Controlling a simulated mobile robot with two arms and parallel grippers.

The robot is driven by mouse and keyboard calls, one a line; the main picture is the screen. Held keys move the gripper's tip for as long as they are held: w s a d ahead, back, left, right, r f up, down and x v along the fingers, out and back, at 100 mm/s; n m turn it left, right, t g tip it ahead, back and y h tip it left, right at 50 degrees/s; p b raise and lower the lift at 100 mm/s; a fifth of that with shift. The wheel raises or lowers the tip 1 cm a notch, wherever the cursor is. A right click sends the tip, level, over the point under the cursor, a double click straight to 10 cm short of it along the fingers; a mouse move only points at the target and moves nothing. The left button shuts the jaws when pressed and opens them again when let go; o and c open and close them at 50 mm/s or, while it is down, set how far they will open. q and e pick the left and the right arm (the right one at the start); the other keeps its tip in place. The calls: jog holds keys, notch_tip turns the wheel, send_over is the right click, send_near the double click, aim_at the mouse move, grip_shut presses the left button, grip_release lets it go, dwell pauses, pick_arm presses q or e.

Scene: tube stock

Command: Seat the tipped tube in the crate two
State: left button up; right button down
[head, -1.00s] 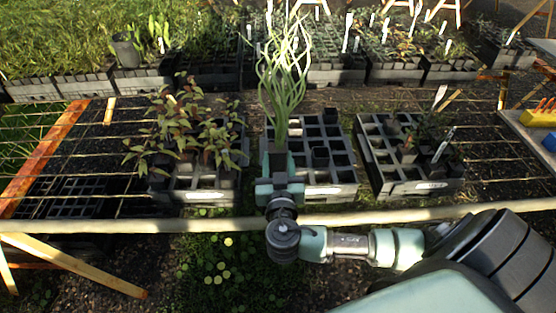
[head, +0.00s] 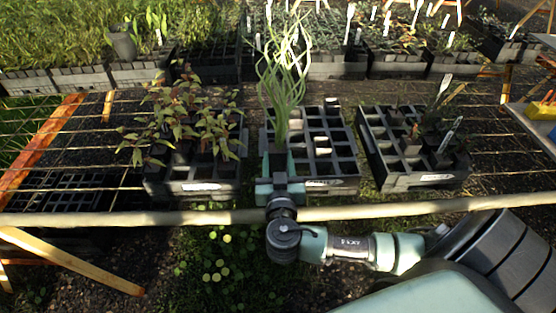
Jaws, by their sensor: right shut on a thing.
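My right gripper (head: 279,168) is shut on a dark tube that holds a plant with long, thin, curling green leaves (head: 283,95). The plant stands upright in the grip. The gripper is in front of the left part of the middle crate (head: 330,183), a dark grid crate with a white label and many empty cells. A few dark pots stand in this crate, one near its back and one near its middle. The crate numbers are too small to read. The gripper hides the crate's front left cells and the lower tube. My left gripper is out of view.
A crate with reddish leafy plants (head: 203,187) stands on the left. Another crate (head: 434,178) with a few plants and tags stands on the right. A pale rail (head: 400,208) runs along the front. More planted trays line the back.

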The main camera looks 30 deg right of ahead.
jog(key=shift+f+b, duration=0.4)
jog(key=shift+f, duration=0.05)
jog(key=c, duration=0.7)
grip_release()
jog(key=v, duration=0.7)
jog(key=shift+s+a, duration=0.2)
jog(key=shift+s, duration=0.15)
jog(key=shift+f, duration=0.1)
